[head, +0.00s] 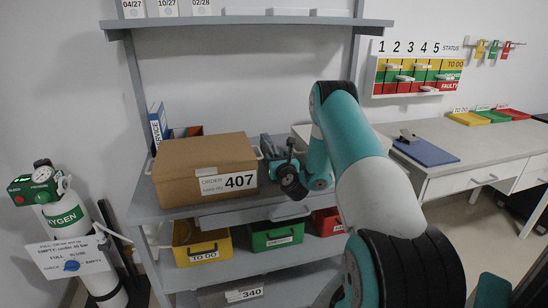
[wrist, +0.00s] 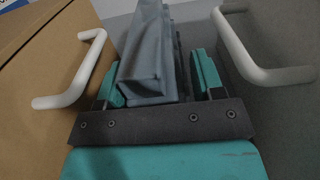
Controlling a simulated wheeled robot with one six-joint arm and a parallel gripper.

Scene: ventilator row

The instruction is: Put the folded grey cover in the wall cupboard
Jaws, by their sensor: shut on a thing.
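The folded grey cover (wrist: 150,60) stands upright between the two teal fingers of my gripper (wrist: 158,85) in the wrist view. My gripper is shut on it. In the head view my gripper (head: 284,165) is at the middle shelf, just right of the brown box marked 407, and part of the grey cover (head: 268,147) shows beyond it. My arm hides part of that spot. I see no wall cupboard in either view.
The brown box (head: 205,172) is close on the left, its white handle (wrist: 75,75) near my gripper. A grey box with a white handle (wrist: 250,55) is close on the right. Yellow (head: 202,245) and green (head: 277,236) bins sit below. An oxygen cylinder (head: 62,217) stands left, a desk (head: 470,150) right.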

